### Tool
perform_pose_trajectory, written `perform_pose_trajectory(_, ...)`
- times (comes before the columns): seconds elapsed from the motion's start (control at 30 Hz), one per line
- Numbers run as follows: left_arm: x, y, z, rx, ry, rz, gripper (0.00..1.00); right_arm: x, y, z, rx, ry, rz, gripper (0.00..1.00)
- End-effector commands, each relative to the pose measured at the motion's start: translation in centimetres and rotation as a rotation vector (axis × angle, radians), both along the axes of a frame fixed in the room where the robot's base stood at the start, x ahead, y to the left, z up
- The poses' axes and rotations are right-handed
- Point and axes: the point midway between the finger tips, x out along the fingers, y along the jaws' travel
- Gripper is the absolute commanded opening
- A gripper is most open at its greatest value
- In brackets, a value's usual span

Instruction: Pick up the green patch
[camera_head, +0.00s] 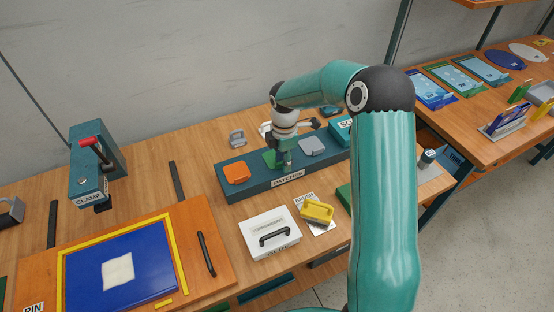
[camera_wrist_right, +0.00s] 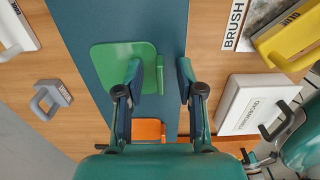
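The green patch (camera_head: 268,158) lies on the dark teal PATCHES holder (camera_head: 227,190), between an orange patch (camera_head: 236,174) and a grey patch (camera_head: 312,146). In the wrist view the green patch (camera_wrist_right: 112,68) is a flat rounded plate with an upright tab at its right side. My right gripper (camera_head: 284,160) points down over the holder. In the wrist view its two fingers (camera_wrist_right: 160,72) are apart, one on each side of the tab, with a gap on both sides. The left finger overlaps the plate in view. My left gripper does not show in the head view.
A white handled box (camera_head: 270,233) and a yellow handled block (camera_head: 317,211) stand in front of the holder. A clamp (camera_head: 95,170) and a blue panel (camera_head: 120,265) with a pale pad are at left. A grey handled part (camera_head: 237,138) sits behind the holder.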

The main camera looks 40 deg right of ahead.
Motion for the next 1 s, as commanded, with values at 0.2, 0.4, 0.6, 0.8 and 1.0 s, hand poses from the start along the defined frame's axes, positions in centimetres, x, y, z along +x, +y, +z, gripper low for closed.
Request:
perform_pose_trajectory(0.2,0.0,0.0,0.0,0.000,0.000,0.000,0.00,0.0,0.0,0.0,0.000,0.000,0.000,0.14)
perform_pose_trajectory(0.4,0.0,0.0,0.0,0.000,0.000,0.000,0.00,0.0,-0.1,0.1,0.000,-0.001,0.000,0.00)
perform_pose_trajectory(0.6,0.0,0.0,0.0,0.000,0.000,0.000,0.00,0.0,-0.1,0.1,0.000,-0.001,-0.001,0.00)
perform_pose_trajectory(0.8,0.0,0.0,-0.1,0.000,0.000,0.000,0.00,0.0,-0.1,0.5,-0.002,-0.003,-0.001,0.00)
perform_pose_trajectory(1.0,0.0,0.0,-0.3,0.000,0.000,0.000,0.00,0.0,-0.1,2.4,-0.002,-0.004,-0.002,0.00)
